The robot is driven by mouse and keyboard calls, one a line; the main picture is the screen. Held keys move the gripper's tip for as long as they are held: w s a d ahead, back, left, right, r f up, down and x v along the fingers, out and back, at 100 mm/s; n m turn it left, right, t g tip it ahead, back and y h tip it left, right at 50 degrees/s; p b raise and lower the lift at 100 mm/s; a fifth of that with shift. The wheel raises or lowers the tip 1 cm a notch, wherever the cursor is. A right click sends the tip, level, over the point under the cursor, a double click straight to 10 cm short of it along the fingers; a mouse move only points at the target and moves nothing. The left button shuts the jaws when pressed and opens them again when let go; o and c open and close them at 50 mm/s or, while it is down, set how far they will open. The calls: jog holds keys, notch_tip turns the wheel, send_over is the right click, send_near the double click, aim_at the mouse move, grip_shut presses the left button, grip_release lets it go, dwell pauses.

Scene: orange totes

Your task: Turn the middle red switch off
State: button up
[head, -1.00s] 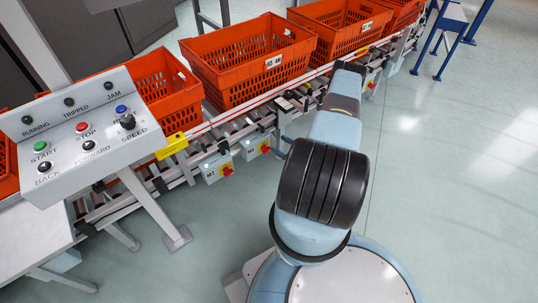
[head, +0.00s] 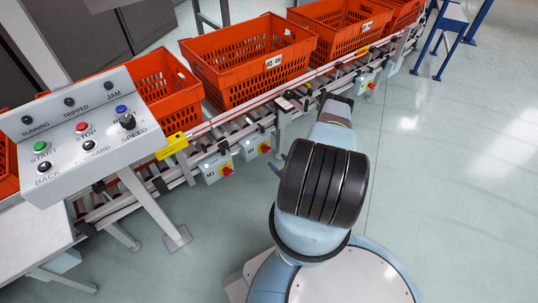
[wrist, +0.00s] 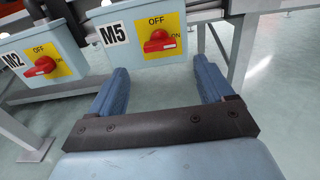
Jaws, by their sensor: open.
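The middle red switch (wrist: 158,41) is a red knob on a yellow plate on the light blue M5 box (wrist: 112,54). It also shows in the head view (head: 265,148). Its knob lies roughly level, toward the ON mark at right; OFF is printed above. My gripper (wrist: 161,66) is open and empty. In the wrist view its two blue fingers are spread below and either side of the switch, apart from the knob. In the head view my arm hides most of the gripper. The M2 switch (wrist: 40,67) is to the left, its knob also roughly level.
The boxes hang along the roller conveyor (head: 205,150), which carries orange totes (head: 250,62). Another red switch (head: 370,85) is farther right. A button panel (head: 80,135) stands at left, with a support leg (head: 155,208). Floor to the right is clear.

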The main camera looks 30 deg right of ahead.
aim_at(268, 151)
jog(key=w, duration=0.5)
jog(key=w+a, duration=0.1)
jog(key=w, duration=0.1)
jog(key=shift+w, duration=0.15)
jog(key=shift+c, duration=0.4)
